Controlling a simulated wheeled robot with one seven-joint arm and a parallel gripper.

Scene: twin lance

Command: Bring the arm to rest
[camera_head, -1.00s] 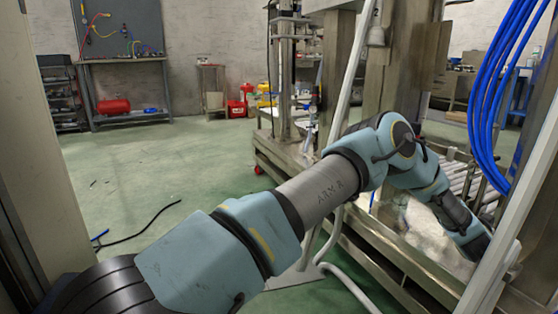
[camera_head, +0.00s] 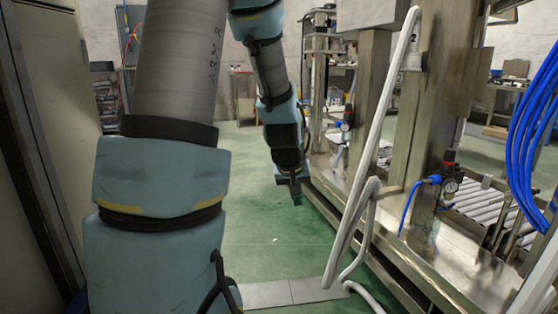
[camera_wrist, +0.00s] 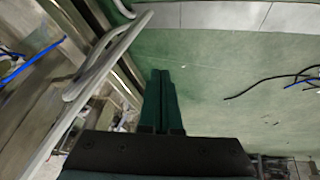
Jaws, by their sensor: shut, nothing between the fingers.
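My arm is bent, its upper part rising at the left of the head view and its forearm hanging down near the middle. My gripper (camera_head: 296,192) points down over the green floor, left of the metal machine frame. In the wrist view my gripper (camera_wrist: 164,85) shows as two dark green fingers side by side. They are shut with nothing between them. Green floor lies below them, and I see no contact with anything.
The metal machine frame (camera_head: 373,235) with a roller conveyor (camera_head: 480,200) stands on the right. A white pipe (camera_head: 372,150) rises in front of it. Blue hoses (camera_head: 535,120) hang at far right. A black cable (camera_wrist: 265,82) lies on the floor. Open green floor (camera_head: 262,232) lies around my gripper.

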